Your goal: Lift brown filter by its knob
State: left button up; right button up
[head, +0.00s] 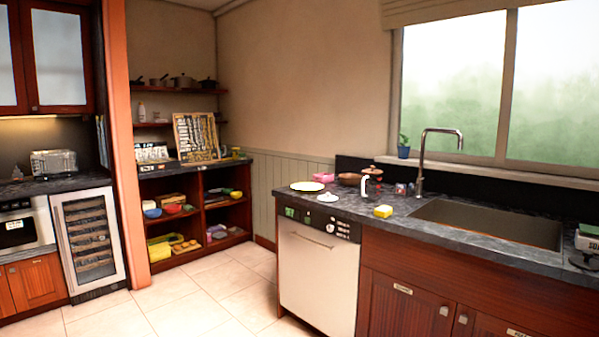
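A small brown item with a dark knob-like top (372,171) stands on the dark counter (440,232) left of the sink; it may be the brown filter. It is small, and I cannot tell its exact shape or what it rests on. A white curved handle-like shape (364,186) is just in front of it. A wider brown round thing (349,179) sits close to its left. Neither of my grippers shows in the head view.
The sink (490,222) and tall faucet (424,160) are to the right. The tiled floor (185,305) at left is clear.

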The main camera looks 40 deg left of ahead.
aim_at(373, 171)
jog(key=u, duration=1.6)
jog(key=i, duration=2.6)
jog(key=z, duration=0.05)
